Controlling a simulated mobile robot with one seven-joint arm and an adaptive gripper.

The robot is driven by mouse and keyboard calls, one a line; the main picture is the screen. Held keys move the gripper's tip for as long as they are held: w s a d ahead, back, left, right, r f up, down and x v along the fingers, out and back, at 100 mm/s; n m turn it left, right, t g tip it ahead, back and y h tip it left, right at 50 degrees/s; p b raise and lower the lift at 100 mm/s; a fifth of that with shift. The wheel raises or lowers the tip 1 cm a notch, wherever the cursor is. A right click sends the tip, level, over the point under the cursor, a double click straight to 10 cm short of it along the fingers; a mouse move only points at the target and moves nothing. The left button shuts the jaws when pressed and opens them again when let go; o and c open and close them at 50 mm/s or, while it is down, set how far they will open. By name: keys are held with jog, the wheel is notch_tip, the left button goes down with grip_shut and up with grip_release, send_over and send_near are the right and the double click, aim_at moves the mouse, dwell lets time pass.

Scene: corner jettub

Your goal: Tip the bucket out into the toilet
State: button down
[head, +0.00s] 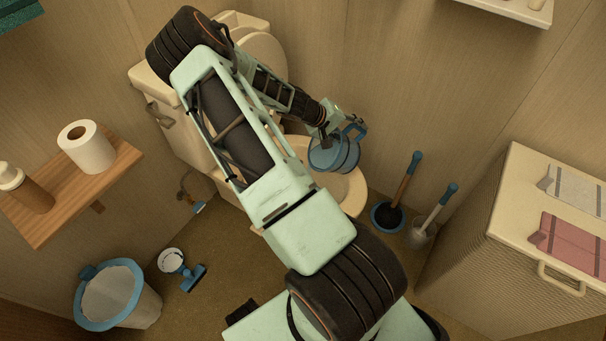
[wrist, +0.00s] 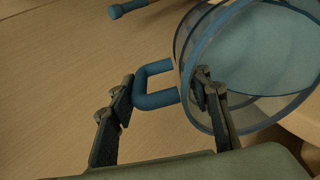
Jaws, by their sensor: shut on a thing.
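My gripper (head: 345,131) is shut on the blue handle of a clear, blue-rimmed bucket (head: 330,157). In the wrist view the bucket (wrist: 262,62) fills the upper right, with its D-shaped handle (wrist: 150,101) between the two fingers of my gripper (wrist: 165,92). A pale blue surface shows inside the bucket; I cannot tell whether it is liquid or the bottom. The bucket is over the bowl of the cream toilet (head: 352,190). Its exact tilt is hard to judge. The toilet lid (head: 264,52) is up, and my arm hides part of the toilet.
A toilet brush (head: 388,214) and a plunger-like tool (head: 424,230) stand right of the toilet. A ribbed cabinet (head: 500,225) is at the right. A blue-rimmed bin (head: 78,318) and a wooden shelf (head: 45,229) with a paper roll (head: 87,148) are at the left.

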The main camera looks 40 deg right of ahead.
jog(key=shift+w+a+r+g+h+b, duration=0.15)
jog(key=shift+w+a+g+h+b, duration=0.05)
jog(key=shift+a+h+b, duration=0.25)
jog(key=shift+w+a+r+g+h+b, duration=0.1)
jog(key=shift+w+a+g+h+b, duration=0.1)
jog(key=shift+a+h+b, duration=0.25)
dwell(1.0)
jog(key=shift+w+a+g+h+b, duration=0.15)
jog(key=shift+w+a+h+b, duration=0.1)
jog(key=shift+a+h+b, duration=0.25)
jog(key=shift+w+a+g+h+b, duration=0.2)
jog(key=shift+a+h+b, duration=0.2)
jog(key=shift+a+h, duration=0.15)
dwell(0.5)
jog(key=shift+w+a+r, duration=0.1)
jog(key=shift+a, duration=0.25)
jog(key=shift+w+a+r, duration=0.1)
jog(key=shift+a, duration=0.1)
jog(key=shift+w+a+r+h+b, duration=0.1)
jog(key=shift+a+h+b, duration=0.2)
jog(key=shift+b, duration=0.15)
jog(key=shift+w+a+r+n, duration=0.1)
jog(key=shift+a+n, duration=0.2)
jog(key=shift+w+a+r+h+b, duration=0.1)
jog(key=shift+w+a+h+b, duration=0.05)
jog(key=shift+a+h+b, duration=0.15)
